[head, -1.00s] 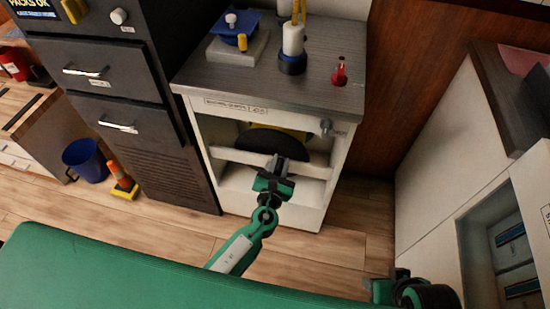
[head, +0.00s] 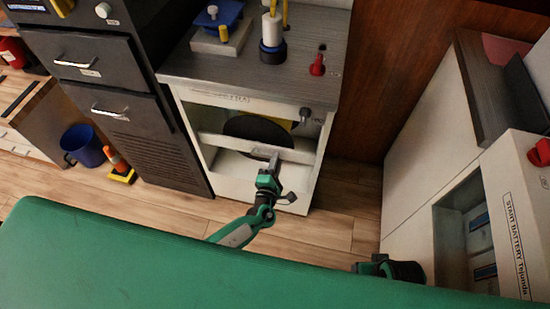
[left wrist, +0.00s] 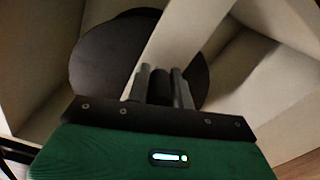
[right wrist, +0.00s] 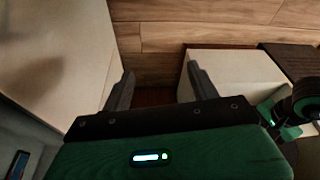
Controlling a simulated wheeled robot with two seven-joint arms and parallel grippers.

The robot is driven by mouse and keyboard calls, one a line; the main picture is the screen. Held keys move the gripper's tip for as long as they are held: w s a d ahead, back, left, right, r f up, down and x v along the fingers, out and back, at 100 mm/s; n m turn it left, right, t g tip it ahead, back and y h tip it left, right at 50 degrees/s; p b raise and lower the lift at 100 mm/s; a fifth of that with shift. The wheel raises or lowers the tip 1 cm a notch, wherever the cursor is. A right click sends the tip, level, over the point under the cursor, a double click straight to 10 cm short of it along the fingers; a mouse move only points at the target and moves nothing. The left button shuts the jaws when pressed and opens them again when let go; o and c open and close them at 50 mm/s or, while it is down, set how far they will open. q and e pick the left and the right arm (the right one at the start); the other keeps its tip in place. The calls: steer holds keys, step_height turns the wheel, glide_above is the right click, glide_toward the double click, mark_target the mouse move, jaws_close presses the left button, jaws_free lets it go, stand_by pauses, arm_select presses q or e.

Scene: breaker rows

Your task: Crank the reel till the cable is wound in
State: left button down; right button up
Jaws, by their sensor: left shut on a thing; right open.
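The reel (head: 250,128) shows as a dark round disc inside the open front of the white cabinet, partly behind a pale crossbar (head: 232,147). It also shows in the left wrist view (left wrist: 95,65). My left gripper (head: 274,158) is at the lower right of the disc, in front of the bar. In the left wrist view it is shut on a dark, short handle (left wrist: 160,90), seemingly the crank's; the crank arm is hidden. Something yellow (head: 296,123) shows behind the disc; I cannot tell if it is cable. My right gripper (right wrist: 160,72) is open and empty.
A dark knob (head: 305,115) sticks out at the cabinet's upper right. A dark drawer unit (head: 105,85) stands left, with a blue bucket (head: 83,146) on the floor. A white unit (head: 430,165) stands right. Wood floor (head: 335,228) is free between.

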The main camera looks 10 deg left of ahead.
arm_select(q)
step_height(320, 180, down, 6)
steer(key=a+m, duration=0.2)
steer(key=m, duration=0.6)
steer(key=shift+r+p, duration=0.15)
steer(key=shift+p, duration=0.15)
arm_select(e)
steer(key=shift+x, duration=0.85)
steer(key=shift+s, duration=0.1)
steer(key=shift+f, duration=0.1)
arm_select(q)
steer(key=c, duration=1.3)
jaws_free()
steer(key=shift+a, duration=0.1)
steer(key=shift+o, duration=0.2)
arm_select(e)
steer(key=shift+s, duration=0.25)
arm_select(q)
steer(key=shift+r, duration=0.1)
